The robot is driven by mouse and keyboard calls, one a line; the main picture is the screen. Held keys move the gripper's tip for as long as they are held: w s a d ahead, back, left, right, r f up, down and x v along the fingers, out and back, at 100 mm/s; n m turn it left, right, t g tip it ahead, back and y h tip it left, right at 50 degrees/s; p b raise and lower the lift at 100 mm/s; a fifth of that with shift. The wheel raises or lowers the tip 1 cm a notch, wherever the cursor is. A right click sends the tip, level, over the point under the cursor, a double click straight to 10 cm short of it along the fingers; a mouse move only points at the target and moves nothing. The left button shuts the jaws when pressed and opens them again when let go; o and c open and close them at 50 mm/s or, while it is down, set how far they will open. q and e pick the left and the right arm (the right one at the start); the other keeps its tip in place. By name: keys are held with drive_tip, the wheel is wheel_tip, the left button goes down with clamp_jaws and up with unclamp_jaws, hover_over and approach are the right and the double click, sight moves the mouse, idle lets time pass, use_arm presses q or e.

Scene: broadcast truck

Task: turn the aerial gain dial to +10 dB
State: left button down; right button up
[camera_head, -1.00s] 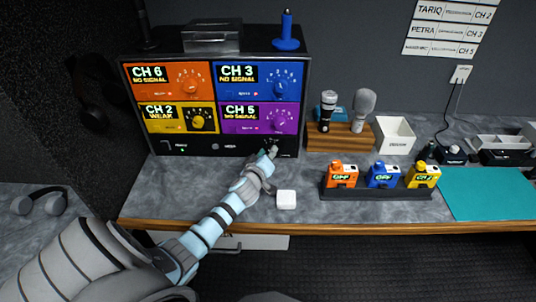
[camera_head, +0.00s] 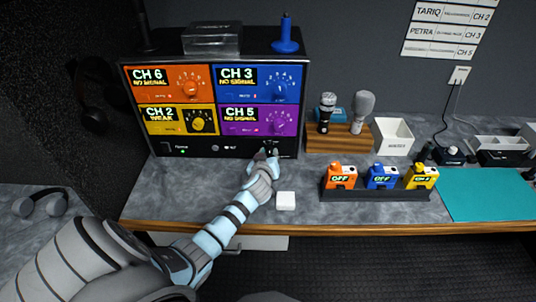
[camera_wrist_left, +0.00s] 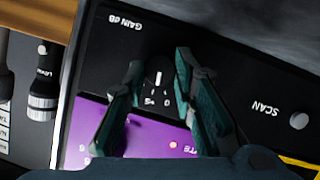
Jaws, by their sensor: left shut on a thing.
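The aerial gain dial (camera_wrist_left: 158,82) is a small black knob with a white pointer line on the black bottom strip of the receiver rack. In the left wrist view it appears upside down under the label "GAIN dB" (camera_wrist_left: 124,24). Some scale figures show beside it, others are hidden by the fingers, and I cannot read the exact setting. My left gripper (camera_wrist_left: 160,68) is shut on the dial, one finger on each side. In the head view the left gripper (camera_head: 269,154) is at the strip's lower right and covers the dial. My right gripper is not in view.
The receiver rack (camera_head: 215,146) has four coloured panels; the yellow one reads "CH 2 WEAK". A white block (camera_head: 286,201) lies on the counter (camera_head: 175,195) near the gripper. A black rack (camera_head: 375,195) of transmitter packs and a wooden microphone stand (camera_head: 342,143) are to the right.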

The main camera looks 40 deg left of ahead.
use_arm(q)
drive_tip(key=shift+w+d+m+g+y+b, duration=0.15)
drive_tip(key=shift+m+g+y+b, duration=0.35)
drive_tip(key=shift+m, duration=0.7)
drive_tip(key=shift+d+m+g+y+b, duration=0.1)
drive_tip(key=shift+m+g+y+b, duration=0.45)
drive_tip(key=shift+m+y, duration=0.55)
drive_tip(key=c, duration=1.3)
unclamp_jaws()
drive_tip(key=v, duration=1.1)
drive_tip(key=shift+s+d+r, duration=0.2)
drive_tip(key=shift+s+r, duration=0.05)
drive_tip(key=shift+r, duration=0.05)
